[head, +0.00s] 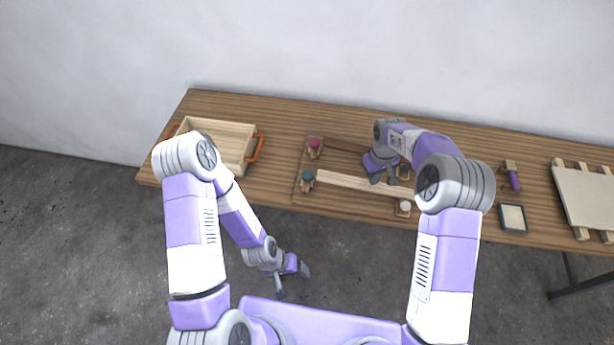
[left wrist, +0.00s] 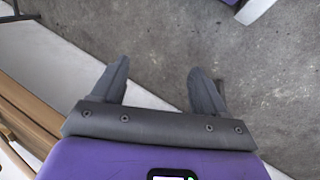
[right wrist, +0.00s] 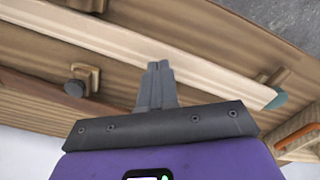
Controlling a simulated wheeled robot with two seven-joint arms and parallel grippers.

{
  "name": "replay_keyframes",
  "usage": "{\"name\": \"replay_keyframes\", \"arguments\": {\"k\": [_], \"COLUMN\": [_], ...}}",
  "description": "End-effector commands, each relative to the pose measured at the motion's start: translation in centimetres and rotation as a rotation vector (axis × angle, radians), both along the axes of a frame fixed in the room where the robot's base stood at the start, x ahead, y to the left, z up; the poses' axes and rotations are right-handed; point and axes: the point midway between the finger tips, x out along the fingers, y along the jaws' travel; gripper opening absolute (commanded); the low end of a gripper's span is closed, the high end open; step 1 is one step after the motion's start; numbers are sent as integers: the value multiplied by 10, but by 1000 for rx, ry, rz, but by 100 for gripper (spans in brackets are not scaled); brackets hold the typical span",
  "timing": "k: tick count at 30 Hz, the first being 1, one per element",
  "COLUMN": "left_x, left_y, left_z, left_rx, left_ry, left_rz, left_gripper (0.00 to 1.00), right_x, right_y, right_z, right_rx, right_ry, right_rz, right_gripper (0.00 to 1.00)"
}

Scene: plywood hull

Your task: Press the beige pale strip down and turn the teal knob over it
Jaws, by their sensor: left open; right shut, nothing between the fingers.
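The beige pale strip (head: 352,182) lies along the near side of a wooden board on the table; it crosses the right wrist view (right wrist: 150,50). The teal knob (head: 308,175) stands on a block by the strip's left end; in the right wrist view the teal knob (right wrist: 277,98) is at the strip's right end. I cannot tell whether it overlaps the strip. My right gripper (head: 376,181) is shut and empty, its tips (right wrist: 158,66) at the strip, contact unclear. My left gripper (head: 292,281) is open and empty in front of the table, over the floor (left wrist: 158,78).
A pink knob (head: 314,144) and a dark strip (head: 346,146) are at the board's far side. A white knob (head: 404,206) stands near the strip's right end. A tray with orange handles (head: 257,148) is left; a purple-handled tool (head: 514,181) and small frame (head: 513,217) are right.

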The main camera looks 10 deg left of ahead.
Motion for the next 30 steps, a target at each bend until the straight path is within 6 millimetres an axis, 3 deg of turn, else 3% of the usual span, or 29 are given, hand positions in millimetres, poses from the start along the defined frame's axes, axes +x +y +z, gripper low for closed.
{"name": "replay_keyframes", "arguments": {"k": [9,12,14,17,20,23,27,30], "left_x": [0,2,9,36,80,132,196,223], "left_y": [0,0,1,4,10,20,37,41], "left_z": [0,0,2,10,26,54,106,138], "left_rx": [0,0,1,3,21,62,148,178], "left_ry": [0,-6,-26,-97,-218,-363,-523,-539], "left_rz": [0,-6,-27,-109,-254,-440,-703,-822], "left_gripper": [73,84,84,84,84,84,84,84], "right_x": [0,0,0,0,0,0,0,0], "right_y": [0,0,0,0,0,0,0,0], "right_z": [0,0,0,0,0,0,0,0], "right_rx": [0,0,0,0,0,0,0,0], "right_ry": [0,0,0,0,0,0,0,0], "right_rz": [0,0,0,0,0,0,0,0], "right_gripper": [0,0,0,0,0,0,0,0]}}
